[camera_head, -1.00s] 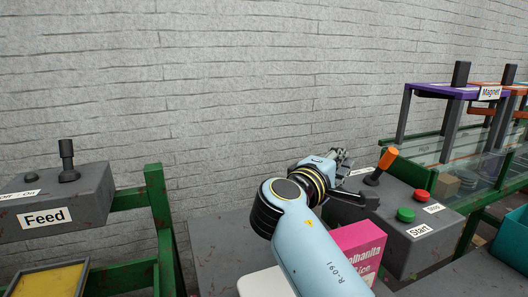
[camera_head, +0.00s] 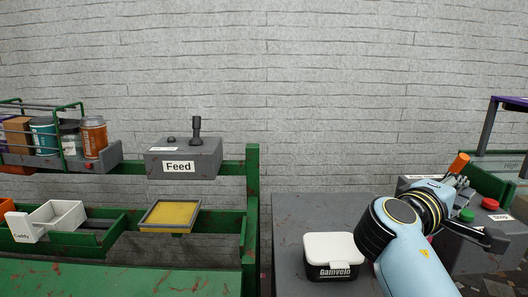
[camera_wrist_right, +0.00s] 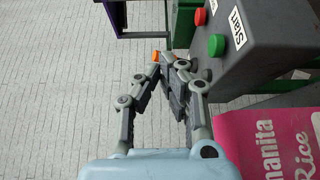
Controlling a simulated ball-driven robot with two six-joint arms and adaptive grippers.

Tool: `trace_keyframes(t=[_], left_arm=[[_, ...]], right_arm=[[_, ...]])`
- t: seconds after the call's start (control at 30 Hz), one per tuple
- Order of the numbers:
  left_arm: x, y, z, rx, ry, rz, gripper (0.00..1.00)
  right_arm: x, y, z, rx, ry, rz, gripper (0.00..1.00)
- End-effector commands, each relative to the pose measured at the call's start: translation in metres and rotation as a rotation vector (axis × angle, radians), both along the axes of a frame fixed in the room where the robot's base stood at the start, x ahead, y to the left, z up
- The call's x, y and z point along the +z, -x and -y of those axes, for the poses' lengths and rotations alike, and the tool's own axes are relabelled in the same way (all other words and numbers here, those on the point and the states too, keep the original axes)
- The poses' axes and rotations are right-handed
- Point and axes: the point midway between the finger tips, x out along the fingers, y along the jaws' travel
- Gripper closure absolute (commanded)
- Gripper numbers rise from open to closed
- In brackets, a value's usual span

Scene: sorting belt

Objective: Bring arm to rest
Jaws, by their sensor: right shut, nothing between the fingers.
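My right arm comes in at the lower right of the head view. Its gripper (camera_head: 458,182) is at the front of the arm, seen just in front of the orange-handled lever (camera_head: 459,163) on the grey Start box. In the right wrist view the fingers of the gripper (camera_wrist_right: 165,64) come together at the tips, with nothing held. A small orange patch (camera_wrist_right: 155,56) shows at the fingertips, and the grey box (camera_wrist_right: 265,60) stands to their right. I cannot tell whether the gripper touches the lever. My left gripper is not in view.
The Start box carries a green button (camera_head: 467,214) and a red button (camera_head: 490,203). A white-lidded black tub (camera_head: 332,262) stands on the grey surface left of my arm. A pink box (camera_wrist_right: 268,145) is close by in the wrist view. The Feed box (camera_head: 183,157) is farther left.

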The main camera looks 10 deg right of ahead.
Motion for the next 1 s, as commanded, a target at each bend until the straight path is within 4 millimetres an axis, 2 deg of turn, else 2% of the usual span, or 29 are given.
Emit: trace_keyframes(t=[0.03, 0.1, 0.37, 0.63, 0.77, 0.9, 1.0], left_arm=[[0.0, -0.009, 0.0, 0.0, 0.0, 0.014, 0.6], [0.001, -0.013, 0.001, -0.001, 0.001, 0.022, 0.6], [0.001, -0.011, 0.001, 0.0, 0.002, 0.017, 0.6], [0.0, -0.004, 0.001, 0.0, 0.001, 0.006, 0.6], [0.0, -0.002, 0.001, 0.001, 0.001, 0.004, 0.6], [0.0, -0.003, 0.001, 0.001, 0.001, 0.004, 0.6], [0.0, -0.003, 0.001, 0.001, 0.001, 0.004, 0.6]], right_arm=[[0.0, 0.0, 0.0, 0.0, 0.0, 0.0, 1.0], [-0.006, 0.005, 0.003, -0.004, -0.026, 0.004, 1.0], [-0.036, 0.032, 0.013, -0.02, -0.18, 0.034, 1.0], [-0.083, 0.079, 0.017, -0.045, -0.452, 0.069, 1.0], [-0.11, 0.11, 0.01, -0.058, -0.637, 0.077, 1.0], [-0.134, 0.146, -0.009, -0.07, -0.857, 0.066, 1.0], [-0.144, 0.169, -0.028, -0.075, -1.0, 0.044, 1.0]])
